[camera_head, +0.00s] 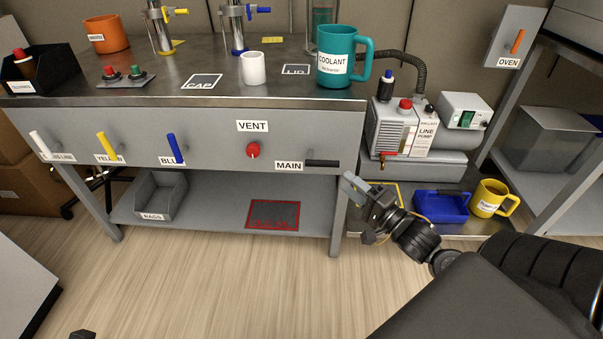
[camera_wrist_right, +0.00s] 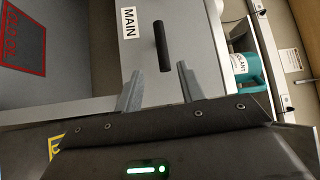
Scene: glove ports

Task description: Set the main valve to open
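The main valve's black lever handle (camera_head: 322,163) sticks out level to the right of the MAIN label (camera_head: 289,166) on the bench's front panel. My right gripper (camera_head: 352,184) is just below and right of the handle's free end. In the right wrist view the gripper (camera_wrist_right: 160,78) is open and empty. The handle (camera_wrist_right: 161,46) shows ahead, its near end in line with the gap between the two fingers. I cannot tell whether anything touches.
On the same panel are a red VENT knob (camera_head: 253,150) and blue (camera_head: 175,148), yellow (camera_head: 107,146) and white (camera_head: 40,146) handles. A line pump (camera_head: 405,130) stands to the right. A blue tray (camera_head: 440,204) and yellow mug (camera_head: 490,198) sit low beyond my right arm.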

